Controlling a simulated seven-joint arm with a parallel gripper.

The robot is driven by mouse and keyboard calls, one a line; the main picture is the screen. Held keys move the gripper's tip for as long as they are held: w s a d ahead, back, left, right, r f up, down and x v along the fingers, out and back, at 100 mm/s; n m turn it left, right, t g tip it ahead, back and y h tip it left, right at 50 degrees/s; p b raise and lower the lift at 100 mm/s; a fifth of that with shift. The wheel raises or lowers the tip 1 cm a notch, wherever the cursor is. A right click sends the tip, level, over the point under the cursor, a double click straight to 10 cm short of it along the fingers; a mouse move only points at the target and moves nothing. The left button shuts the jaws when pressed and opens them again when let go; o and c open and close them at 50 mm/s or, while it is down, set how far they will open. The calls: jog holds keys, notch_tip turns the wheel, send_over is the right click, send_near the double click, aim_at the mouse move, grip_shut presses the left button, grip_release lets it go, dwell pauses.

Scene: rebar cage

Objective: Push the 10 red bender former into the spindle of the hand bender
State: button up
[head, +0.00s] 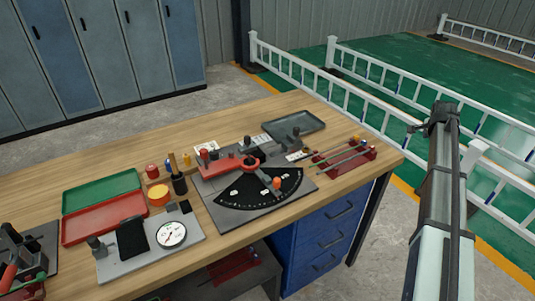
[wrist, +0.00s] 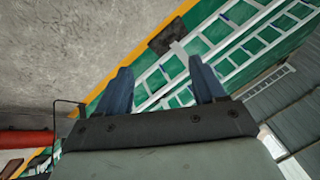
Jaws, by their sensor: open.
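The hand bender (head: 212,188) is a grey plate on the bench with a red arm (head: 228,166) and a black quarter-round scale (head: 255,196). A round red hub (head: 250,161) sits at the arm's pivot; whether the spindle there is bare I cannot tell. A small red cylinder (head: 152,171), which looks like the red former, stands on a wooden block left of the bender; its number is unreadable. My gripper (wrist: 160,64) is open and empty in the wrist view, its two blue fingers apart. My arm is raised at the right, beyond the bench, well away from both.
A grey tray (head: 293,126) and red bar rack (head: 345,158) are to the right. White railings (head: 350,85) stand behind.

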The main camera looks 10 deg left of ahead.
jog(key=w+a+r+y, duration=0.1)
jog(key=w+a+r, duration=0.1)
jog(key=a+r, duration=0.3)
jog(key=w+a+r, duration=0.3)
jog(key=a, duration=0.5)
jog(key=s+a+n+g+y, duration=0.1)
jog(key=s+a, duration=0.2)
jog(key=a, duration=1.5)
jog(key=s+a+n+g+y, duration=0.1)
jog(key=s+a, duration=0.2)
jog(key=a, duration=1.5)
jog(key=n+g, duration=0.3)
jog(key=g, duration=0.1)
send_over(151, 167)
jog(key=f, duration=0.5)
jog(key=shift+s+a, duration=0.15)
jog(key=shift+s, duration=0.15)
jog(key=shift+w+f, duration=0.2)
jog(key=shift+f, duration=1.15)
jog(key=shift+w+f, duration=0.15)
jog(key=shift+f, duration=1.2)
grip_shut()
